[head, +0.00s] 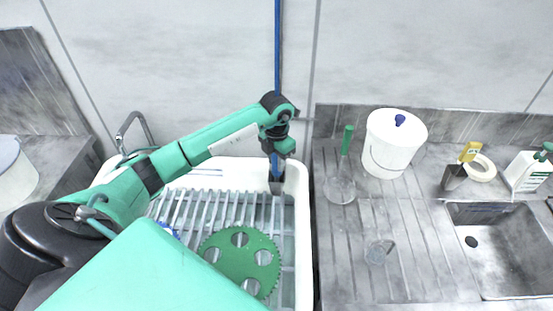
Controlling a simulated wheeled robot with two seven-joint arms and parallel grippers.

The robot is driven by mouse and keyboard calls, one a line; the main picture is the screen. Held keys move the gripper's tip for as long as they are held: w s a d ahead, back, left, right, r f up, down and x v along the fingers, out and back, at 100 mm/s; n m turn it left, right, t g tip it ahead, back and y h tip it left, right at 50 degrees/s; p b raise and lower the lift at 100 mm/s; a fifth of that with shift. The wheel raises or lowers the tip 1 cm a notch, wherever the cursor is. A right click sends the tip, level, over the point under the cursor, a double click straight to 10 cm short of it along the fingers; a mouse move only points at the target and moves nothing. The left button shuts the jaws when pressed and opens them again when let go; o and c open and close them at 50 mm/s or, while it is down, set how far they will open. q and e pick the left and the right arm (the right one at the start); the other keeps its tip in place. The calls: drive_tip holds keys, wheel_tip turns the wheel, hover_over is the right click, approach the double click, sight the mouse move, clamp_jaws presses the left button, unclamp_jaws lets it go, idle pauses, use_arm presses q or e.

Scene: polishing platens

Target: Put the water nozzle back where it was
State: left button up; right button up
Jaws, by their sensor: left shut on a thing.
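A blue hose (277,50) hangs straight down from the top of the picture in the head view and passes behind my left wrist. My left gripper (276,181) points down over the back right part of a white basin and is shut on the water nozzle (274,162) at the lower end of the hose. Only a short blue stretch of it shows; the fingers and wrist hide most of the rest. I cannot tell the nozzle's exact tilt. My right gripper is not in view.
The white basin (304,215) holds a slatted rack (205,207) and a green disc with holes (241,242). A tap (135,122) stands behind left. On the right counter are a white lidded bucket (392,150), a glass flask (340,190), a small glass (377,254), and a sink (510,255).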

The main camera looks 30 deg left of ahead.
use_arm(q)
drive_tip(key=shift+f, duration=0.2)
drive_tip(key=o, duration=1)
drive_tip(key=shift+r, duration=0.65)
wheel_tip(320, 180, up, 10)
drive_tip(key=b, duration=0.3)
drive_tip(key=shift+r, duration=0.6)
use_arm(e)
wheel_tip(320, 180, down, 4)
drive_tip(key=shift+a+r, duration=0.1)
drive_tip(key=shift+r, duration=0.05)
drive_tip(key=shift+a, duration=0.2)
